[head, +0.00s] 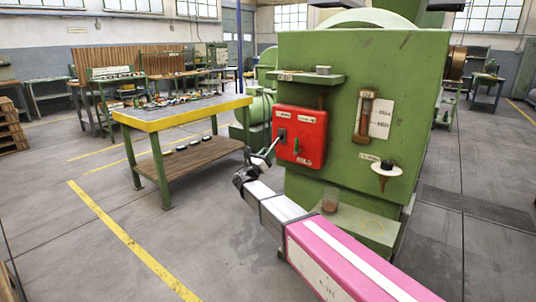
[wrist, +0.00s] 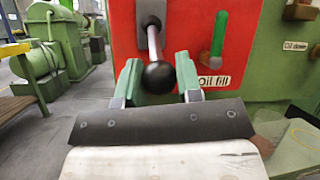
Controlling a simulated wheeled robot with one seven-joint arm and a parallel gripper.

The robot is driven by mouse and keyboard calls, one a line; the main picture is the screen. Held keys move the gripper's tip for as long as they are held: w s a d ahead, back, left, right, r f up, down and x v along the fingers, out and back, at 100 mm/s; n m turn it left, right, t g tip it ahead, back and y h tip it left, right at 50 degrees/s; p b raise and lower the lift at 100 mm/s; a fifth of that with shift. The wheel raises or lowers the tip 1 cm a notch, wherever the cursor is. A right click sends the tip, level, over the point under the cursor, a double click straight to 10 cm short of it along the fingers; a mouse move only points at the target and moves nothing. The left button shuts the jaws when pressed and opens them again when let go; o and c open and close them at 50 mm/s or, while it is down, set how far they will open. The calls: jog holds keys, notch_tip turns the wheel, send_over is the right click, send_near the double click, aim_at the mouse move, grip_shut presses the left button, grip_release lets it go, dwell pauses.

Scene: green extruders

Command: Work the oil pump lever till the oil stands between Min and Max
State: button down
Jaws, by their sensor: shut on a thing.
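The pump lever (wrist: 153,40) is a metal rod with a black ball knob (wrist: 159,77), sticking out of a dark slot in the red oil box (head: 300,137). In the head view the rod (head: 273,143) slants down and left to my gripper (head: 250,172). In the wrist view my gripper (wrist: 160,84) has its green-padded fingers on both sides of the knob, shut on it. An upright sight gauge (head: 366,115) with a white label plate hangs on the green machine, right of the box. Its oil level and marks are too small to read.
A short green handle (wrist: 218,40) stands beside the lever above an "Oil fill" label. The green machine (head: 345,60) has a small shelf with a dark knob (head: 387,164) at right. A yellow-edged workbench (head: 180,115) stands left. The floor (head: 120,230) at front left is clear.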

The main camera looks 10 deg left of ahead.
jog(key=c, duration=0.8)
grip_release()
jog(key=shift+w, duration=0.1)
jog(key=v, duration=1.1)
